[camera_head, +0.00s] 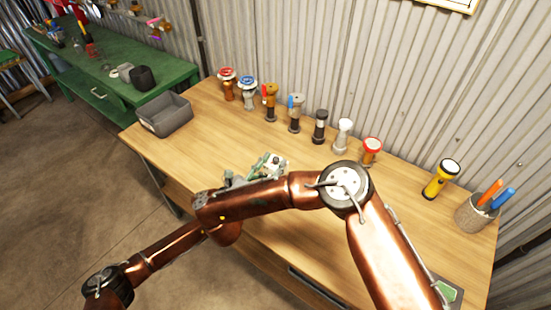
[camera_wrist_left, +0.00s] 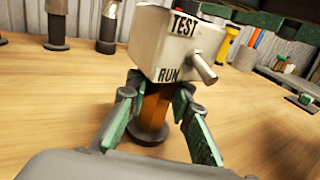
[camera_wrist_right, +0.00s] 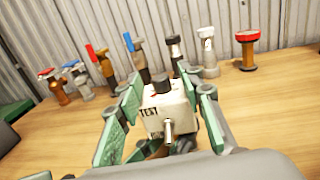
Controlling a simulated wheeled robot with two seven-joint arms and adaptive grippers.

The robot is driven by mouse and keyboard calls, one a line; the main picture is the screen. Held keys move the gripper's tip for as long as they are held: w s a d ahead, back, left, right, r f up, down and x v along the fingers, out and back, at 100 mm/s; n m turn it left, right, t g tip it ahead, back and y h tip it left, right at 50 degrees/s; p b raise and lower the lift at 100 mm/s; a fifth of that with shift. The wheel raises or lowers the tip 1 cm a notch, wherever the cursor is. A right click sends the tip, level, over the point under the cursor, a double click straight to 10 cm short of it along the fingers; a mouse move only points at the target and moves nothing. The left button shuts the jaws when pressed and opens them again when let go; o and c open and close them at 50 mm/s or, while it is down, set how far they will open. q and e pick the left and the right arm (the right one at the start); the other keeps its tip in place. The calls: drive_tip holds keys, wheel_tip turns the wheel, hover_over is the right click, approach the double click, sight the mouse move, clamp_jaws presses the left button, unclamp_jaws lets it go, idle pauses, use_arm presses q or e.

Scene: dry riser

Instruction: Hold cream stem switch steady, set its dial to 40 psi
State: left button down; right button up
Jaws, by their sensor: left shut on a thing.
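The cream stem switch (camera_wrist_right: 172,108) is a boxy head marked TEST and RUN, with a metal lever and a dark knob (camera_wrist_right: 161,83) on top. In the left wrist view the cream head (camera_wrist_left: 172,45) sits on a copper-brown stem (camera_wrist_left: 153,108) with a round dark base on the wood. My left gripper (camera_wrist_left: 158,100) is shut on the stem, with a green pad on each side. My right gripper (camera_wrist_right: 163,95) is open, its green-padded fingers either side of the head. In the head view my right arm hides much of the switch (camera_head: 277,166). No psi reading is legible.
A row of upright valves and stems, including a red-topped one (camera_head: 372,150) and a white one (camera_head: 344,133), lines the bench (camera_head: 400,220) back. A grey bin (camera_head: 166,115) stands left. A yellow torch (camera_head: 440,180) and pen cup (camera_head: 478,214) stand right.

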drive_tip(key=shift+x, duration=1.2)
drive_tip(key=shift+c, duration=0.4)
clamp_jaws()
